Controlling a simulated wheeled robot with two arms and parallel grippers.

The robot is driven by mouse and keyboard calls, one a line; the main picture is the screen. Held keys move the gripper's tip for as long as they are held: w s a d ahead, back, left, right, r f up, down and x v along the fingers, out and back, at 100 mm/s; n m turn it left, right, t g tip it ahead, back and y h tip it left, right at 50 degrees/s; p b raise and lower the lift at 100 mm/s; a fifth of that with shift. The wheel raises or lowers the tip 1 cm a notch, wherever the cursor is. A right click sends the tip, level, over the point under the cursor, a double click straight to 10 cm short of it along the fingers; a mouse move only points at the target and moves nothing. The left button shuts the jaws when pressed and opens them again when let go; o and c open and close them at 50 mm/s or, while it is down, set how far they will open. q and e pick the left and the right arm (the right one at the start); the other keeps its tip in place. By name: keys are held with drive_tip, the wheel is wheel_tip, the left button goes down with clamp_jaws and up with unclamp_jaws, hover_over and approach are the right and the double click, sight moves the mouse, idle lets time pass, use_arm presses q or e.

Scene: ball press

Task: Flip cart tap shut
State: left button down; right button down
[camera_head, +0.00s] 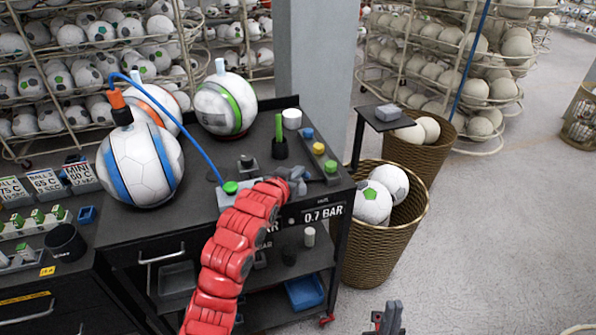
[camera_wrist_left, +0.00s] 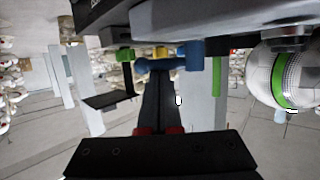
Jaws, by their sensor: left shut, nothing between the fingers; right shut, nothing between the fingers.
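A slate-blue lever-like part (camera_wrist_left: 152,66), probably the tap, shows in the left wrist view just beyond my left fingertips. I cannot tell whether they touch it or how the lever is set. In the head view my left gripper (camera_head: 298,182) is at the cart's right front edge, by the 0.7 BAR label, and the tap is hard to separate from it. Its dark fingers (camera_wrist_left: 158,85) are closed together and empty. The black cart (camera_head: 195,212) stands mid-left. My right gripper (camera_head: 388,320) is shut and empty at the bottom edge, away from the cart.
Blue, yellow and green caps (camera_head: 319,148) stand on a strip beyond my left gripper. A green-topped block (camera_head: 231,187) with a blue hose and a green stick (camera_head: 279,127) are on the cart. A wicker basket (camera_head: 385,240) of balls stands close to its right. Floor at right is clear.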

use_arm(q)
drive_tip(key=shift+s+a+f+m+g+h+b, duration=0.1)
drive_tip(key=shift+a+f+m+g+h+b, duration=0.1)
drive_tip(key=shift+m+h+b, duration=0.25)
drive_tip(key=shift+s+a+f+m+g+h+b, duration=0.1)
drive_tip(key=shift+m+g+h+b, duration=0.2)
drive_tip(key=shift+b, duration=0.2)
drive_tip(key=shift+s+a+m+g+h+b, duration=0.15)
drive_tip(key=shift+m+h+b, duration=0.2)
drive_tip(key=shift+b, duration=0.25)
drive_tip(key=shift+d+m+g+h+b, duration=0.1)
drive_tip(key=shift+m+g+h+b, duration=0.15)
drive_tip(key=shift+b, duration=0.35)
drive_tip(key=m+h+b, duration=0.1)
drive_tip(key=b, duration=0.1)
drive_tip(key=m+g+h+b, duration=0.1)
drive_tip(key=b, duration=0.1)
drive_tip(key=m+g+h+b, duration=0.1)
drive_tip(key=b, duration=0.2)
drive_tip(key=shift+s+a, duration=0.35)
drive_tip(key=shift+s+a+m+g+h+b, duration=0.1)
drive_tip(key=shift+a+m+g+h+b, duration=0.25)
drive_tip(key=shift+b, duration=0.5)
drive_tip(key=shift+s+m+g+h+b, duration=0.1)
drive_tip(key=shift+m+g+h+b, duration=0.1)
drive_tip(key=shift+m+g+b, duration=0.4)
drive_tip(key=shift+b, duration=0.6)
drive_tip(key=shift+a+r, duration=0.1)
drive_tip(key=shift+w, duration=0.1)
